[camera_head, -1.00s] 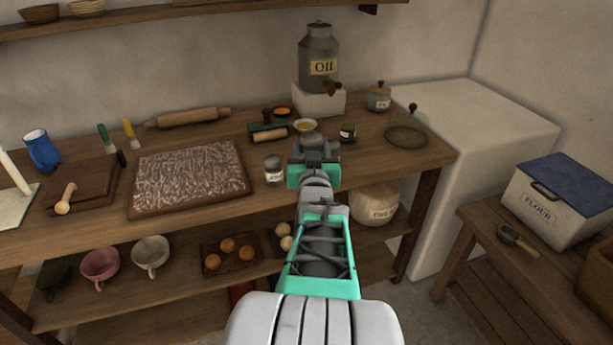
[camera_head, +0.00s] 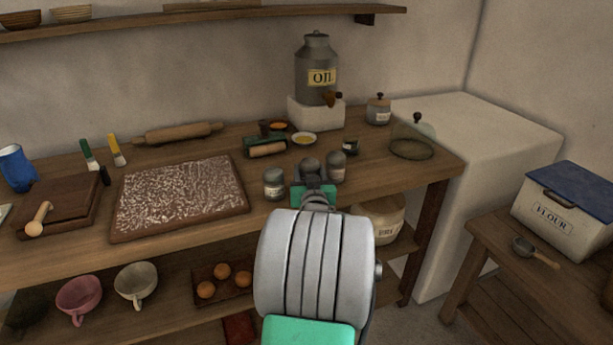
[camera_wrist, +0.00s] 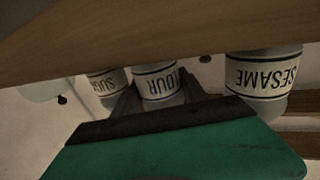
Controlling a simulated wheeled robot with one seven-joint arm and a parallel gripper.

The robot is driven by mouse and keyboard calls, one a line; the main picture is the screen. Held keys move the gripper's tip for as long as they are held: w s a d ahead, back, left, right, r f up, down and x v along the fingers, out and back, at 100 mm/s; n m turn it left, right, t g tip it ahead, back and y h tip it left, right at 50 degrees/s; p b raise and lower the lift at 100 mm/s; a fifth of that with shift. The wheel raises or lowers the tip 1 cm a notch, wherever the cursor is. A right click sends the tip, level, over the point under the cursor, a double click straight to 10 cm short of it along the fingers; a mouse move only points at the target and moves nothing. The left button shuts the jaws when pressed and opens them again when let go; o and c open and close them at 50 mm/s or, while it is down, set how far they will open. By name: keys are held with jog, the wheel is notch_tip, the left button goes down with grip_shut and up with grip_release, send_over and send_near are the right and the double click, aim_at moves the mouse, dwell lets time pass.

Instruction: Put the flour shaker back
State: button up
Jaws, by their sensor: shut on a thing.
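My gripper (camera_head: 314,180) is shut on the flour shaker (camera_wrist: 157,83), whose label shows upside down between the dark fingers in the wrist view. In the head view the wrist mostly hides this shaker; a grey domed top (camera_head: 308,164) shows just beyond it. The sesame shaker (camera_head: 274,184) stands to the left on the worktable, and it is large at the right in the wrist view (camera_wrist: 264,76). The sugar shaker (camera_head: 336,167) stands close on the right, and at the left in the wrist view (camera_wrist: 106,82). I cannot tell whether the held shaker's base touches the table.
Behind the shakers are an oil dish (camera_head: 304,139), a small dark jar (camera_head: 350,146) and the oil can (camera_head: 317,72) on a white block. A floured board (camera_head: 180,197) lies left. A flour bin (camera_head: 562,213) and scoop (camera_head: 535,252) sit on the right bench.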

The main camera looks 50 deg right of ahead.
jog(key=shift+f+b, duration=0.15)
jog(key=shift+b, duration=0.15)
jog(key=o, duration=1.2)
jog(key=shift+r+p, duration=0.25)
jog(key=shift+p, duration=0.05)
jog(key=shift+s+a, duration=0.2)
jog(key=shift+s, duration=0.05)
jog(key=v, duration=1.1)
jog(key=shift+a, duration=0.2)
jog(key=shift+s, duration=0.1)
